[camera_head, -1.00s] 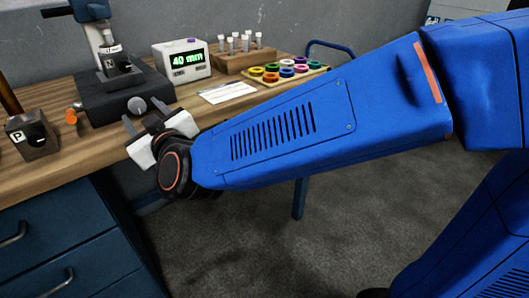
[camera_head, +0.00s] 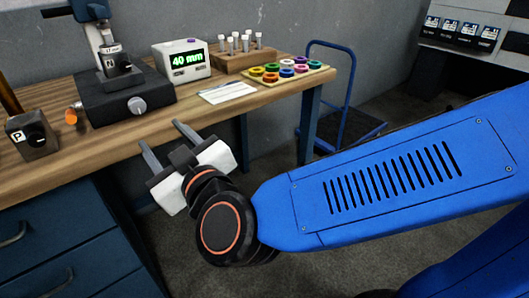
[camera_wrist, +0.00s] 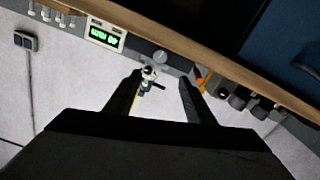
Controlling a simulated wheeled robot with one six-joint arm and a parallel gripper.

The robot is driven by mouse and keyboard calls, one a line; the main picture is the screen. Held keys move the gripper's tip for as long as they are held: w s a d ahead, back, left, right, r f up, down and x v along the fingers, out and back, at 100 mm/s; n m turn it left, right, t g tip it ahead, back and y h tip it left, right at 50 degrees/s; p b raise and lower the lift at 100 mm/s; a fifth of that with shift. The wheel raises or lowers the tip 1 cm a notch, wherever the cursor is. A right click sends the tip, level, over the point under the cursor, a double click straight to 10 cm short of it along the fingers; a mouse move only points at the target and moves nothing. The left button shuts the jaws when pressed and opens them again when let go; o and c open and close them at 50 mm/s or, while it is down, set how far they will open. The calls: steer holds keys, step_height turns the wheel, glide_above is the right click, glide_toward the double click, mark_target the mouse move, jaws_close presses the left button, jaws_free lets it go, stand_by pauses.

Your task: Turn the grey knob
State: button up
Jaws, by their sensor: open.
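The grey knob (camera_head: 137,105) is a round dial on the front of the black base (camera_head: 105,100) of a blue-columned stand on the wooden bench. The knob is fully visible in the head view and also shows in the wrist view (camera_wrist: 160,57). My gripper (camera_head: 163,136) is open and empty, in front of the bench edge, below and to the right of the knob and apart from it. In the wrist view, its two dark fingers (camera_wrist: 157,86) point toward the knob. The readout box (camera_head: 184,60) beside the stand shows 40 mm in green.
A block marked P (camera_head: 32,135) and an orange piece (camera_head: 71,117) lie left of the knob. A white card (camera_head: 227,92), a tube rack (camera_head: 243,58) and a tray of coloured rings (camera_head: 282,79) are to the right. A blue trolley (camera_head: 345,120) stands behind.

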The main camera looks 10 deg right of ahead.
steer(key=w+d+f+m+g, duration=0.1)
steer(key=d+f+g, duration=0.1)
steer(key=d, duration=0.4)
steer(key=w+d+f+g+h, duration=0.1)
steer(key=w+d+f+g, duration=0.1)
steer(key=d+f, duration=0.2)
steer(key=w+d+f+m+g+h, duration=0.1)
steer(key=d+f, duration=0.2)
steer(key=d, duration=0.6)
steer(key=shift+w+d+m+g, duration=0.3)
steer(key=shift+w+g, duration=0.1)
stand_by(0.7)
stand_by(0.4)
